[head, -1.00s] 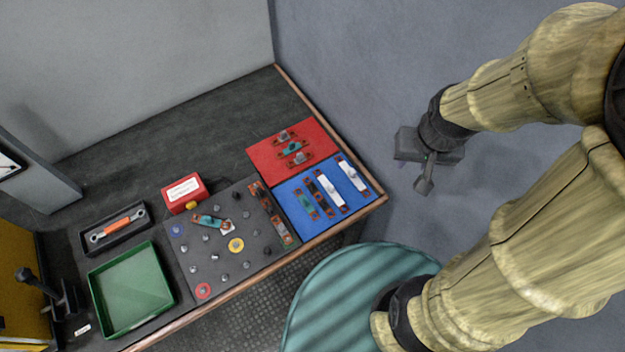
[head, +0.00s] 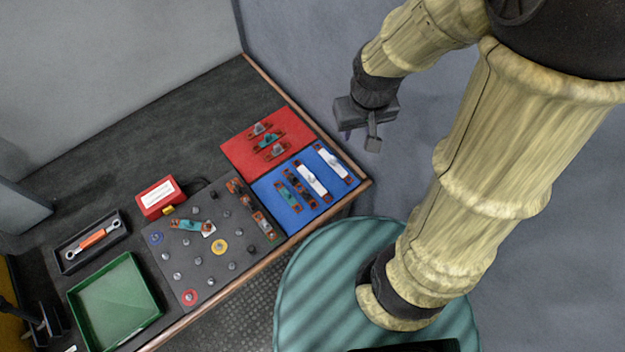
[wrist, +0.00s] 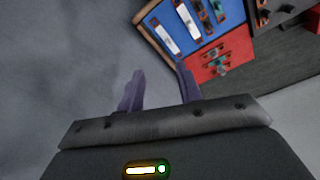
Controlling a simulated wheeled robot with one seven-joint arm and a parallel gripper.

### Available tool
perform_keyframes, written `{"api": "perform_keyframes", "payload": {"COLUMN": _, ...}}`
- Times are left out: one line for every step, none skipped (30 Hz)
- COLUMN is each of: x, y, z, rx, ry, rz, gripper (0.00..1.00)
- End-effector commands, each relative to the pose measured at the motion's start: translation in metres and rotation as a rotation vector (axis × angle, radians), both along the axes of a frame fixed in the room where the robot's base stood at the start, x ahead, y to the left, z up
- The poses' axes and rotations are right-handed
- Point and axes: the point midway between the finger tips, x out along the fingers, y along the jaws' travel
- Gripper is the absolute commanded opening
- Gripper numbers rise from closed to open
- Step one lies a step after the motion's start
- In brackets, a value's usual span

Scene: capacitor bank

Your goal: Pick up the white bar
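Two white bars lie side by side on the blue mat (head: 285,217) at the table's right corner. One white bar (head: 332,165) is near the right edge, the other white bar (head: 314,182) just left of it. Both also show in the wrist view, one (wrist: 163,38) nearer the mat's edge and one (wrist: 187,18) beyond it. My gripper (head: 360,140) is off the table's right edge, apart from the bars. In the wrist view its two fingers (wrist: 161,80) stand apart with nothing between them.
Other teal and dark bars (head: 287,197) share the blue mat. A red mat (head: 235,152) with small parts adjoins it. A dark board (head: 190,265) with studs, a red box (head: 160,196), a green tray (head: 115,303) and a wrench tray (head: 68,262) stand left. A wooden edge (head: 355,196) borders the table.

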Motion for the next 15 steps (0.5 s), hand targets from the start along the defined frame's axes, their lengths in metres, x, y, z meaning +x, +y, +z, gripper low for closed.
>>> {"api": "perform_keyframes", "payload": {"x": 0.008, "y": 0.014, "z": -0.027, "rx": -0.009, "ry": 0.032, "rz": 0.071, "gripper": 0.35}}
{"api": "perform_keyframes", "payload": {"x": 0.012, "y": 0.022, "z": -0.037, "rx": -0.014, "ry": 0.048, "rz": 0.113, "gripper": 0.35}}
{"api": "perform_keyframes", "payload": {"x": 0.018, "y": 0.033, "z": -0.05, "rx": -0.021, "ry": 0.072, "rz": 0.172, "gripper": 0.35}}
{"api": "perform_keyframes", "payload": {"x": 0.022, "y": 0.041, "z": -0.06, "rx": -0.025, "ry": 0.086, "rz": 0.214, "gripper": 0.35}}
{"api": "perform_keyframes", "payload": {"x": 0.025, "y": 0.049, "z": -0.068, "rx": -0.028, "ry": 0.103, "rz": 0.254, "gripper": 0.35}}
{"api": "perform_keyframes", "payload": {"x": 0.029, "y": 0.058, "z": -0.079, "rx": -0.032, "ry": 0.119, "rz": 0.3, "gripper": 0.35}}
{"api": "perform_keyframes", "payload": {"x": 0.031, "y": 0.065, "z": -0.085, "rx": -0.035, "ry": 0.133, "rz": 0.333, "gripper": 0.35}}
{"api": "perform_keyframes", "payload": {"x": 0.033, "y": 0.07, "z": -0.09, "rx": -0.035, "ry": 0.141, "rz": 0.36, "gripper": 0.35}}
{"api": "perform_keyframes", "payload": {"x": 0.034, "y": 0.076, "z": -0.095, "rx": -0.037, "ry": 0.151, "rz": 0.39, "gripper": 0.35}}
{"api": "perform_keyframes", "payload": {"x": 0.035, "y": 0.08, "z": -0.097, "rx": -0.038, "ry": 0.156, "rz": 0.406, "gripper": 0.35}}
{"api": "perform_keyframes", "payload": {"x": 0.036, "y": 0.082, "z": -0.099, "rx": -0.038, "ry": 0.161, "rz": 0.417, "gripper": 0.35}}
{"api": "perform_keyframes", "payload": {"x": 0.036, "y": 0.084, "z": -0.099, "rx": -0.039, "ry": 0.163, "rz": 0.426, "gripper": 0.35}}
{"api": "perform_keyframes", "payload": {"x": 0.037, "y": 0.084, "z": -0.099, "rx": -0.039, "ry": 0.164, "rz": 0.429, "gripper": 0.35}}
{"api": "perform_keyframes", "payload": {"x": 0.037, "y": 0.085, "z": -0.098, "rx": -0.039, "ry": 0.164, "rz": 0.43, "gripper": 0.35}}
{"api": "perform_keyframes", "payload": {"x": 0.037, "y": 0.084, "z": -0.097, "rx": -0.039, "ry": 0.163, "rz": 0.429, "gripper": 0.35}}
